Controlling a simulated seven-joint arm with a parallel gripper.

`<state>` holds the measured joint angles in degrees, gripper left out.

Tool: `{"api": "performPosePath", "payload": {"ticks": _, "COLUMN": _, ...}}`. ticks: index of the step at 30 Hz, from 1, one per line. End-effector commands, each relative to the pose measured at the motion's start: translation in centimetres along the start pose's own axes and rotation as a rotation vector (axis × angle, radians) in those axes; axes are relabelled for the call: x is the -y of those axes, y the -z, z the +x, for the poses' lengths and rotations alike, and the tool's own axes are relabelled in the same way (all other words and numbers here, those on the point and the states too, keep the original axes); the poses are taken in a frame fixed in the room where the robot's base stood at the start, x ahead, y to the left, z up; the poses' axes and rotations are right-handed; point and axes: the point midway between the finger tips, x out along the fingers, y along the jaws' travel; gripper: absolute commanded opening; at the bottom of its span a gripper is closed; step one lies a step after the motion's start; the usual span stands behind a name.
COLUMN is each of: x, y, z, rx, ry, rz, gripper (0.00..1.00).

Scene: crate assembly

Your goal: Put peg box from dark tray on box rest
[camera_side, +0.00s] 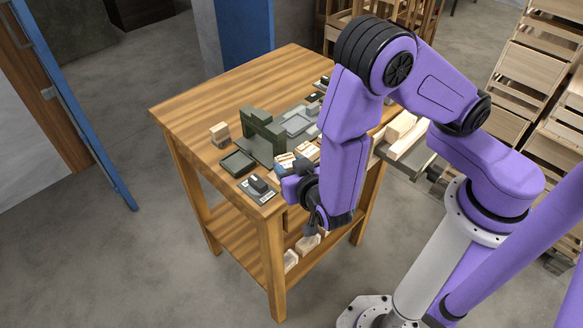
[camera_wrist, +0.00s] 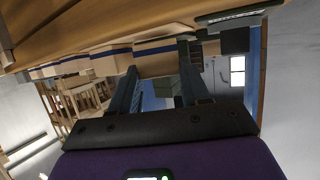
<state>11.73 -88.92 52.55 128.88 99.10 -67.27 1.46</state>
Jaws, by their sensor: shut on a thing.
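My gripper (camera_side: 284,170) is low over the front edge of the table, with my wrist beside it. In the wrist view, my gripper (camera_wrist: 158,60) has its two dark fingers on a pale wooden box with a blue stripe (camera_wrist: 160,68), which I take as the peg box. In the side view the fingers and arm partly hide the pale boxes there, so I cannot tell the held one apart. A small square dark tray (camera_side: 237,169) lies left of my gripper and looks empty. A dark green stepped stand (camera_side: 262,135), possibly the box rest, stands behind it.
A wooden block (camera_side: 220,132) stands at the left. A plate with a black part (camera_side: 258,190) lies at the front corner. A grey tray (camera_side: 297,124) and small dark parts lie further back. Long pale blocks (camera_side: 405,137) lie right of the table. Several striped boxes (camera_wrist: 72,66) are near my fingers.

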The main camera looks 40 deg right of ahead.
Motion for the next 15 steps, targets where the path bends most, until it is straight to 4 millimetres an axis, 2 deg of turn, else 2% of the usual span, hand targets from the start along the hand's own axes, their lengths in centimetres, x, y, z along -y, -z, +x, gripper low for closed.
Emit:
{"api": "performPosePath", "payload": {"ticks": 14, "x": -0.01, "y": -0.67, "z": 0.25, "rx": 0.0, "ry": 0.0, "rz": 0.001, "gripper": 0.15}}
{"api": "performPosePath", "payload": {"ticks": 15, "x": 0.0, "y": -0.73, "z": 0.28, "rx": 0.0, "ry": 0.0, "rz": 0.001, "gripper": 0.49}}
